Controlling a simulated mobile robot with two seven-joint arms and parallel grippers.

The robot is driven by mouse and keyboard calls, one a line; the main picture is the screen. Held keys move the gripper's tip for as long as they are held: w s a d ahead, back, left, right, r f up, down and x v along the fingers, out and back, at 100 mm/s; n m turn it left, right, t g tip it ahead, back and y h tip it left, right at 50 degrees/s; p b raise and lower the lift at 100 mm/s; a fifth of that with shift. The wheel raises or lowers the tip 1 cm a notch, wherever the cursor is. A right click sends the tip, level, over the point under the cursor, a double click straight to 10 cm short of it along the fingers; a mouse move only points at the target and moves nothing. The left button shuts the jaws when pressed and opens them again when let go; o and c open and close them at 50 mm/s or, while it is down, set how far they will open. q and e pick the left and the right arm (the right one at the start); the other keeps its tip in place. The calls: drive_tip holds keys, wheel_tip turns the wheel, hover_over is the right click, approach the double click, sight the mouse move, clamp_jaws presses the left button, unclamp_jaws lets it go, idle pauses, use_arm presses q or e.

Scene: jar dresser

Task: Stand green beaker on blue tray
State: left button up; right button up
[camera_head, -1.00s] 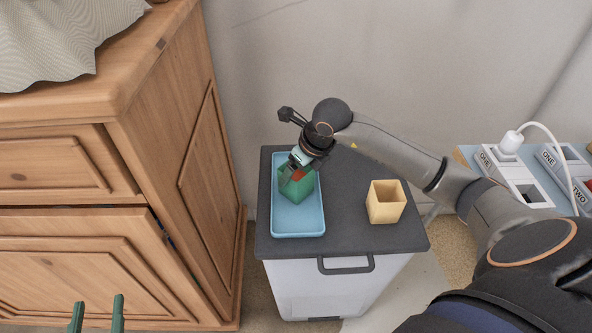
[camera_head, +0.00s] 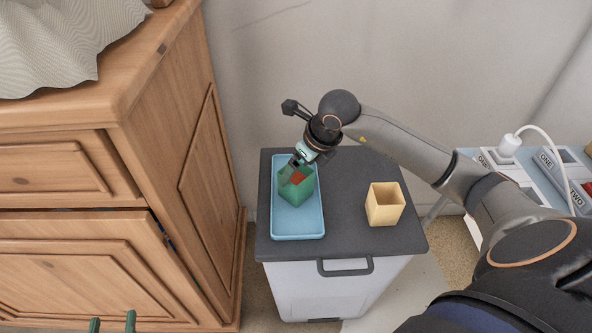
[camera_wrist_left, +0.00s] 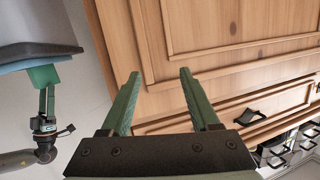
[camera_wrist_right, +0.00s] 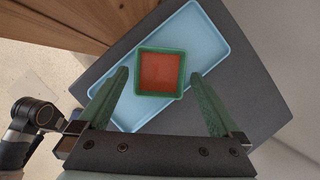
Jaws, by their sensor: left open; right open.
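The green beaker (camera_head: 292,193), square with a red inside, stands upright on the blue tray (camera_head: 297,226). In the right wrist view the beaker (camera_wrist_right: 142,92) shows from above, with the tray (camera_wrist_right: 205,40) around it. My right gripper (camera_head: 301,160) is open just above and behind the beaker. Its fingers (camera_wrist_right: 158,75) appear on either side of the beaker in the right wrist view, with gaps; I cannot tell their exact height over it. My left gripper (camera_head: 112,321) is open and empty, low in front of the wooden dresser; its fingers (camera_wrist_left: 160,75) show apart.
The tray lies on a dark-topped cabinet (camera_head: 345,238). A yellow square container (camera_head: 384,205) stands to its right. The wooden dresser (camera_head: 190,180) is close on the left, with cloth (camera_head: 60,45) on top. A panel with sockets and a white cable (camera_head: 545,170) is at the right.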

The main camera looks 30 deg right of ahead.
use_arm(q)
drive_tip(key=s+f+n+g+p, duration=0.1)
drive_tip(key=s+f+g, duration=0.2)
drive_tip(key=f, duration=0.5)
drive_tip(key=shift+s+g+y, duration=0.4)
drive_tip(key=shift+s, duration=0.2)
use_arm(e)
drive_tip(key=v, duration=0.8)
drive_tip(key=shift+s+r, duration=0.2)
drive_tip(key=shift+r, duration=0.2)
use_arm(q)
drive_tip(key=shift+f, duration=0.1)
